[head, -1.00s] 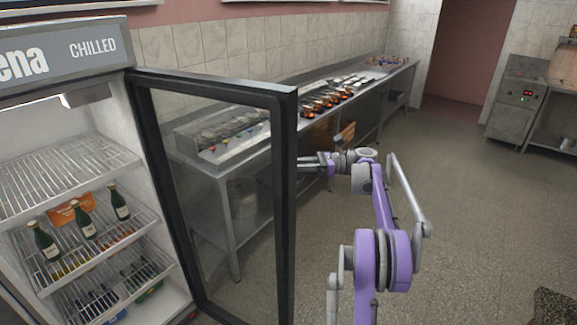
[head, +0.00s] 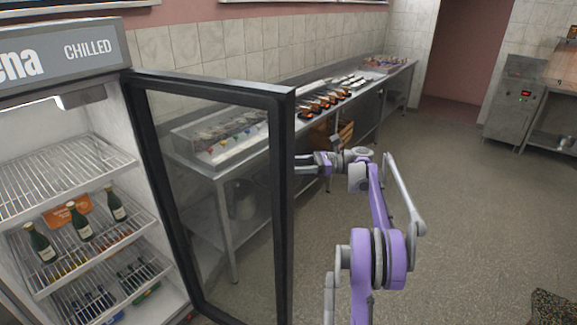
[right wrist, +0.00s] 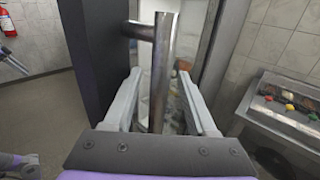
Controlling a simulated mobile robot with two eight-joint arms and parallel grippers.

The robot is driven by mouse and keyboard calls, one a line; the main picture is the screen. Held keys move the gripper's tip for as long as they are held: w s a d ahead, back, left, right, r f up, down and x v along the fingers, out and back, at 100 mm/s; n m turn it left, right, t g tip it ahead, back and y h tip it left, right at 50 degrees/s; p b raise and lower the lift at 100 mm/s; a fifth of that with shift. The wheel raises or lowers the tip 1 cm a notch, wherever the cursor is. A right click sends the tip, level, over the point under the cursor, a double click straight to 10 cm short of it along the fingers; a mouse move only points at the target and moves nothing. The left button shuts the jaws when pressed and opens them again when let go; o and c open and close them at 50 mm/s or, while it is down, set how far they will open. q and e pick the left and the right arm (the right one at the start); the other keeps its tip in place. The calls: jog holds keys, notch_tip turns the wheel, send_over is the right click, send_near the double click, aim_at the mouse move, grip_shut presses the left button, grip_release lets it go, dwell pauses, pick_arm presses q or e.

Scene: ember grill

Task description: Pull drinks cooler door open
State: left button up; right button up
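The glass drinks cooler door (head: 283,190) stands swung well open, with its black frame reaching out from the cooler (head: 60,55). My right gripper (head: 303,163) is at the free edge of the door. In the right wrist view, the round metal handle bar (right wrist: 163,60) stands between the fingers of my right gripper (right wrist: 160,90). The fingers are apart, with a gap to the bar visible at least on the left. Grey prongs at the left edge of the wrist view may be my left gripper (right wrist: 12,64); they are cut off. The head view does not show it.
Bottles (head: 80,222) stand on the cooler's wire shelves. A steel counter (head: 215,172) with food trays runs along the wall behind the door glass. Open floor (head: 460,220) lies to the right of my right arm. A steel appliance (head: 515,100) stands far right.

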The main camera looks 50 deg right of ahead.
jog(key=v, duration=1)
jog(key=shift+s+d, duration=0.25)
jog(key=shift+s, duration=0.05)
